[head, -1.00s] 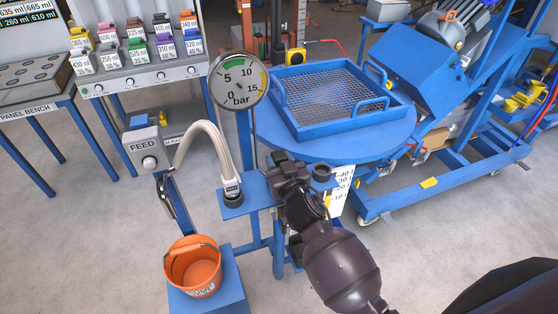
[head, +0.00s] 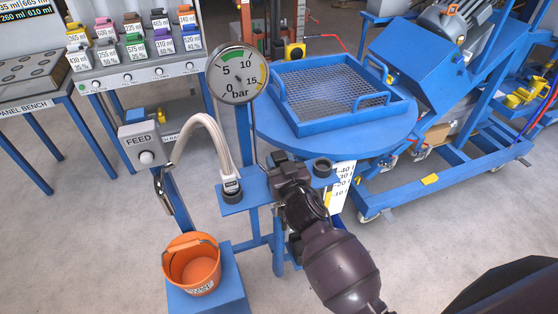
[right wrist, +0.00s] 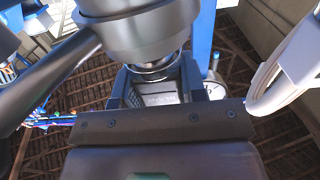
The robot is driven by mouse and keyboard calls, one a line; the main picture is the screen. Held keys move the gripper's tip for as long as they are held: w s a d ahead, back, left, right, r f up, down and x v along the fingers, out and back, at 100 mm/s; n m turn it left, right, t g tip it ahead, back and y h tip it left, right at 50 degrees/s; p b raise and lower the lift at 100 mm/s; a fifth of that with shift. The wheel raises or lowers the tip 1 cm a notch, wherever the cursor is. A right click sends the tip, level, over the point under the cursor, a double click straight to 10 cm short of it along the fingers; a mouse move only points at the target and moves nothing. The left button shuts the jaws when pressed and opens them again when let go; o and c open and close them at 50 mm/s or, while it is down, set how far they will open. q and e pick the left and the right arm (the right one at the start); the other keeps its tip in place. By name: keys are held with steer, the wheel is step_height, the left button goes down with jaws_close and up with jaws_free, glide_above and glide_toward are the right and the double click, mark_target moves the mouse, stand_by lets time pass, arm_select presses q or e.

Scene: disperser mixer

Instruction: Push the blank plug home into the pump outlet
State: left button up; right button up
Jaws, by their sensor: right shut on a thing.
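I take the held part to be the blank plug. The fingers cover most of it, and I cannot tell how deep it sits. The pump outlet cannot be made out clearly; the gripper hides that spot in the head view. My left gripper is not in view.
A pressure gauge (head: 236,73) rises on a thin stem close behind the gripper. The white hose (head: 212,128) arches down left of it. The FEED box (head: 142,145) and an orange bucket (head: 192,265) are further left. A blue round table with a mesh tray (head: 345,95) stands behind.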

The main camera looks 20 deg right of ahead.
steer(key=shift+f+b, duration=0.4)
steer(key=shift+f, duration=0.2)
steer(key=o, duration=1.1)
steer(key=shift+s, duration=0.1)
steer(key=s, duration=1)
steer(key=shift+s+d, duration=0.15)
steer(key=shift+s, duration=0.15)
steer(key=s+d+f+g, duration=0.2)
steer(key=s+d+f, duration=0.1)
steer(key=s+f, duration=0.2)
steer(key=s+d+f+g, duration=0.2)
steer(key=s+d+f, duration=0.2)
steer(key=s+f, duration=0.1)
steer(key=s+d+f+g, duration=0.2)
steer(key=s+d+f, duration=0.1)
steer(key=s+f, duration=0.3)
steer(key=shift+s+d+n+g+h, duration=0.2)
steer(key=shift+s+n+g+h, duration=0.1)
steer(key=shift+s+g+h, duration=0.15)
